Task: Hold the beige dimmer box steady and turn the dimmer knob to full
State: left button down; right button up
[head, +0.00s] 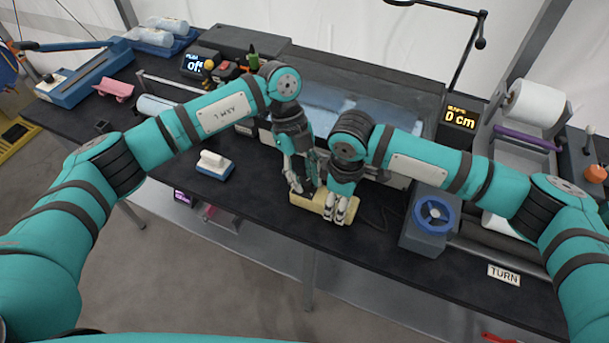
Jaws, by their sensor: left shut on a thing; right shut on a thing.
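The beige dimmer box (309,203) sits near the front edge of the dark table, in the middle of the head view. My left gripper (300,187) is shut on the box at its left part, reaching down from behind. My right gripper (340,212) points down over the right-hand part of the box, its fingers closed low against it. The dimmer knob is hidden by the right gripper's fingers, so its turn setting cannot be seen.
A glass-sided tank (384,105) stands behind the grippers. A grey block with a blue handwheel (433,212) stands close on the right. A white-and-blue block (214,166) lies to the left. A display reading 0 cm (461,118) is at the back right. Bare tabletop lies left of the box.

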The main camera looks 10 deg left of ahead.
dwell(0.3)
pick_arm(q)
jog(key=c, duration=1.1)
grip_release()
jog(key=shift+r, duration=0.1)
jog(key=v, duration=1.2)
jog(key=shift+d, duration=0.1)
